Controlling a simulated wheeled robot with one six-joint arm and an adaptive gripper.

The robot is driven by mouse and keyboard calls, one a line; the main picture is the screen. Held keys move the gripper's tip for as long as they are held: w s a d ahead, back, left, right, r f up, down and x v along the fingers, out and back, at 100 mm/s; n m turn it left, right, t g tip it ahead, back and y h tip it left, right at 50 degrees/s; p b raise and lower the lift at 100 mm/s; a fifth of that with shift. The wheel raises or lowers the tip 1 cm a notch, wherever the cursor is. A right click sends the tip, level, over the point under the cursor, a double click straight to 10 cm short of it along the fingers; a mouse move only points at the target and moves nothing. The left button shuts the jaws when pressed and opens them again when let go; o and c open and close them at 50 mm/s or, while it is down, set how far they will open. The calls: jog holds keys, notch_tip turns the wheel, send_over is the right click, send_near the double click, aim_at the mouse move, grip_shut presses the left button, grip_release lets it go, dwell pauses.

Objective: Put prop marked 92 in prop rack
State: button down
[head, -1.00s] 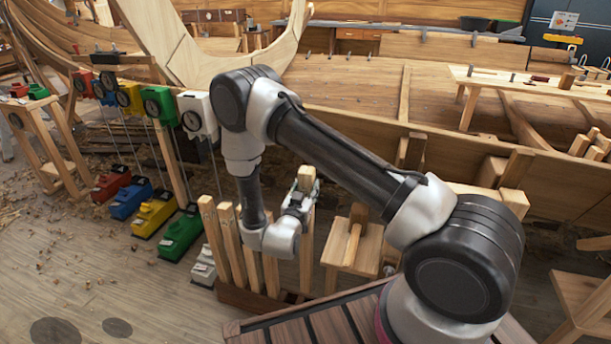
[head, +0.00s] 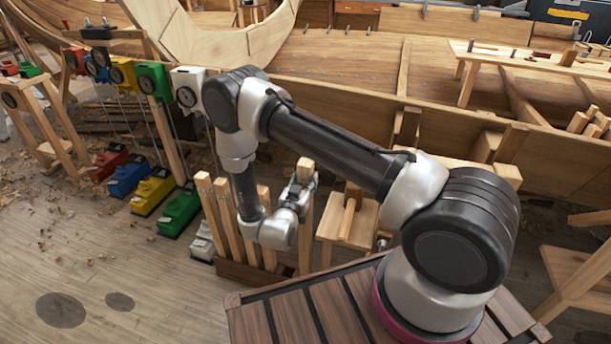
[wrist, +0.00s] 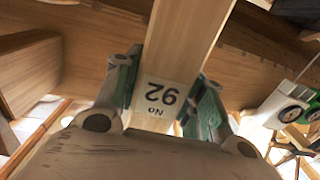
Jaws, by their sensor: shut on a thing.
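The prop marked 92 is a pale wooden post, upright in the head view (head: 306,240), with its top showing above my gripper (head: 301,192). In the wrist view the black "No 92" label (wrist: 160,97) shows between my green-padded fingers (wrist: 165,100), which are shut on the post. The prop rack (head: 240,274) is a low dark brown base holding several similar posts (head: 228,220). The held prop stands at the rack's right end, its foot close to the base. I cannot tell whether its foot is seated in the rack.
A wooden stool (head: 345,222) with an upright piece stands just right of the held prop. The planked hull (head: 350,80) rises behind. Coloured boxes on the floor, including a green one (head: 180,210), and hanging dial boxes (head: 153,80) stand left. A slatted deck (head: 290,312) lies in front.

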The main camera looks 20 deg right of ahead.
notch_tip(320, 180, down, 14)
dwell(1.6)
jog(key=shift+f, duration=0.55)
dwell(0.7)
jog(key=c, duration=0.8)
grip_release()
jog(key=v, duration=1.2)
